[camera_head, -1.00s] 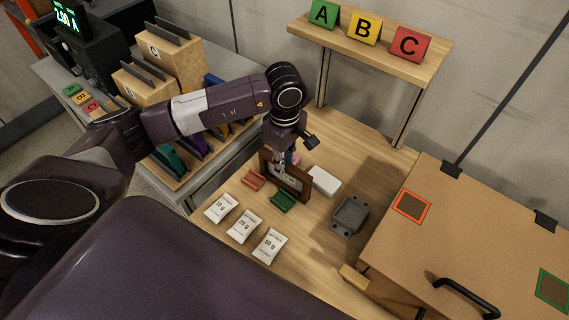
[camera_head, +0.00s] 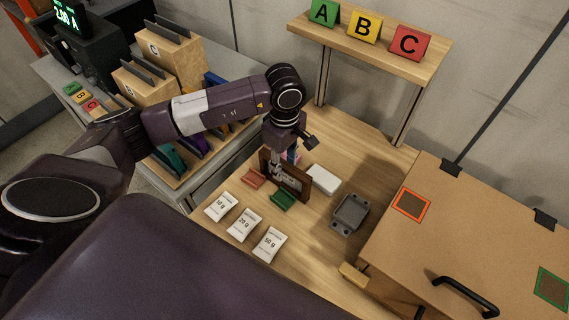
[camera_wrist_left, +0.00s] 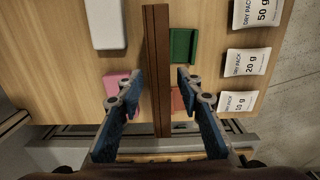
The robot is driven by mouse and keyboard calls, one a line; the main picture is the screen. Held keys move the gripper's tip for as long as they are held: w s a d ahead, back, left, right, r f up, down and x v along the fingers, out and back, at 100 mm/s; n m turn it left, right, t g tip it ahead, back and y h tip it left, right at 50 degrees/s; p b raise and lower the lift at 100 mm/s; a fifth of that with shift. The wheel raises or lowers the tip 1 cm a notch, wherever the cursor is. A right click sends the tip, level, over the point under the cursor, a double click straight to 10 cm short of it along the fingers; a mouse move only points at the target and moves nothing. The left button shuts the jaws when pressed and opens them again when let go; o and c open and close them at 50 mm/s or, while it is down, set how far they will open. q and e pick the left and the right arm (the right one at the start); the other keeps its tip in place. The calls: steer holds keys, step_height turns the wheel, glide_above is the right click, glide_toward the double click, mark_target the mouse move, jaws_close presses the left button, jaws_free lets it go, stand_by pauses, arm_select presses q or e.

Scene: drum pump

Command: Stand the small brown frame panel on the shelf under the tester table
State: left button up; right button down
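The small brown frame panel (camera_head: 297,187) stands upright on the wooden table, beside a red and a green holder. In the left wrist view the panel (camera_wrist_left: 157,70) is seen edge-on from above. My left gripper (camera_head: 281,166) points down over the panel. Its two fingers (camera_wrist_left: 155,85) are open, one on each side of the panel, with a gap on both sides. A grey table (camera_head: 48,73) with a digital display unit (camera_head: 78,30) stands at the left; no shelf under it can be made out. My right gripper is not in view.
Near the panel are a red holder (camera_head: 254,178), a green holder (camera_head: 283,201), a white box (camera_head: 323,179), a pink block (camera_wrist_left: 117,82) and several dry packs (camera_head: 244,224). A grey tray (camera_head: 349,214) and a large brown box (camera_head: 480,240) stand to the right.

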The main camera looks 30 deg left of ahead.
arm_select(q)
step_height(320, 180, up, 11)
steer(key=b, duration=0.3)
steer(key=shift+o, duration=0.6)
steer(key=shift+r, duration=0.3)
steer(key=y+p, duration=0.3)
steer(key=y, duration=0.2)
glide_above(302, 176)
steer(key=shift+g, duration=0.4)
steer(key=f, duration=0.5)
steer(key=shift+s+d+f, duration=0.25)
steer(key=shift+s+d, duration=0.1)
steer(key=shift+d, duration=0.05)
steer(key=shift+d+f+y, duration=0.1)
steer(key=shift+f+y, duration=0.2)
steer(key=shift+y, duration=0.2)
steer(key=shift+w+a+f+t+y, duration=0.1)
steer(key=shift+a+f+t+y, duration=0.1)
steer(key=shift+t+y, duration=0.55)
steer(key=shift+w+a+y+p, duration=0.25)
steer(key=shift+y+p, duration=0.05)
steer(key=shift+y, duration=0.35)
steer(key=shift+t+x, duration=0.25)
steer(key=shift+x, duration=0.9)
steer(key=shift+w+a+f, duration=0.15)
steer(key=shift+a+f, duration=0.15)
steer(key=shift+a, duration=0.25)
steer(key=shift+p+x, duration=0.3)
steer(key=shift+x, duration=1.95)
steer(key=shift+w+r, duration=0.1)
